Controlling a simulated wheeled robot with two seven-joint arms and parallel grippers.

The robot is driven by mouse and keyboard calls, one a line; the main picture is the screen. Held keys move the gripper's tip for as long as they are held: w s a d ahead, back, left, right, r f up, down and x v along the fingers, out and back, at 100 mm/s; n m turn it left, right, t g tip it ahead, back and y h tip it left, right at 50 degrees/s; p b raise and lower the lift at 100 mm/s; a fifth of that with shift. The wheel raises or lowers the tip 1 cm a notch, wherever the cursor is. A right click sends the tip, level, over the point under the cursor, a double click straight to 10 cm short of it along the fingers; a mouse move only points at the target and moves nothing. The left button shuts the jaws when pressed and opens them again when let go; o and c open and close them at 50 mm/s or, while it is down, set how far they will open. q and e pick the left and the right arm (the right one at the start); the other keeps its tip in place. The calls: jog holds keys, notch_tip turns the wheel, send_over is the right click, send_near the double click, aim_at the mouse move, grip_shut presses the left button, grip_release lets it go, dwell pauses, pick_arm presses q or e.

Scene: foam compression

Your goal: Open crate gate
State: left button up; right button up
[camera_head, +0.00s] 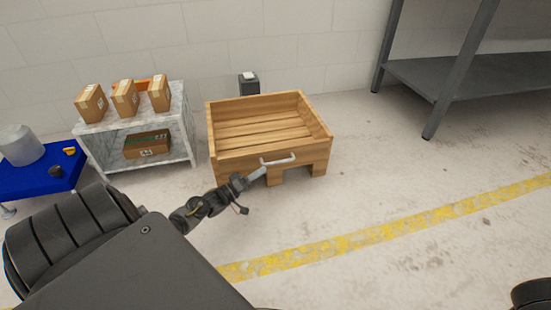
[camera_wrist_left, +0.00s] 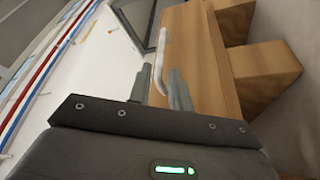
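The wooden crate (camera_head: 225,163) stands on the floor in the middle of the head view, open at the top and seemingly empty. Its front gate carries a pale bar handle (camera_head: 279,160). My left gripper (camera_head: 262,172) is at the left end of this handle. In the left wrist view, the two grey fingers (camera_wrist_left: 160,88) stand apart, with the handle (camera_wrist_left: 159,58) running between them and no clear grip on it. The gate is upright and closed. My right gripper is not visible.
A marble-look shelf (camera_head: 105,136) with several cardboard boxes stands left of the crate. A blue table (camera_head: 40,182) with a grey cylinder is farther left. A grey metal rack (camera_head: 450,85) stands at the right. The floor in front and right is clear, crossed by a yellow line (camera_head: 390,233).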

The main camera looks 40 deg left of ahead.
aim_at(275, 162)
pick_arm(q)
jog(key=b+x, duration=0.2)
jog(key=x, duration=0.4)
jog(key=shift+f+b, duration=0.2)
jog(key=shift+b, duration=0.1)
jog(key=shift+x, duration=0.8)
jog(key=shift+r, duration=0.2)
grip_shut()
